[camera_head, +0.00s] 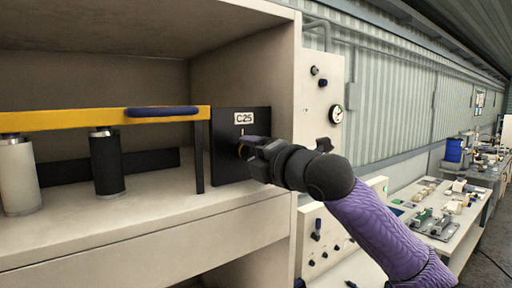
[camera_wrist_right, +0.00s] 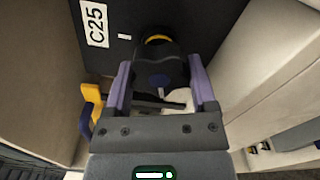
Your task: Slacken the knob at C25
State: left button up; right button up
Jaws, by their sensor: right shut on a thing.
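The black panel (camera_head: 226,160) marked with a white C25 label (camera_head: 243,118) stands upright inside the cabinet's right end. The label also shows in the right wrist view (camera_wrist_right: 95,24). The knob (camera_wrist_right: 160,66) is dark with a yellow ring at its base, and sits on the panel below the label. The fingers hide the knob's sides. My left gripper is not in view.
A yellow bar (camera_head: 80,118) with a blue grip (camera_head: 162,112) runs left of the panel, above a white cylinder (camera_head: 17,178) and a black cylinder (camera_head: 106,163). The cabinet's right wall (camera_head: 282,85) is close to my right gripper. Benches with parts stand farther right.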

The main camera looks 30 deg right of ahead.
jog(key=shift+r+n, duration=0.2)
jog(key=shift+n, duration=0.1)
jog(key=o, duration=0.9)
jog(key=shift+o, duration=1.2)
jog(key=shift+w+f, duration=0.1)
jog(key=shift+w, duration=0.15)
jog(key=shift+w+f, duration=0.1)
jog(key=shift+w, duration=0.1)
jog(key=s+b, duration=0.1)
jog(key=s, duration=0.2)
jog(key=s+b, duration=0.2)
jog(key=s, duration=0.1)
jog(key=s+b, duration=0.2)
jog(key=s, duration=0.2)
jog(key=shift+d, duration=0.35)
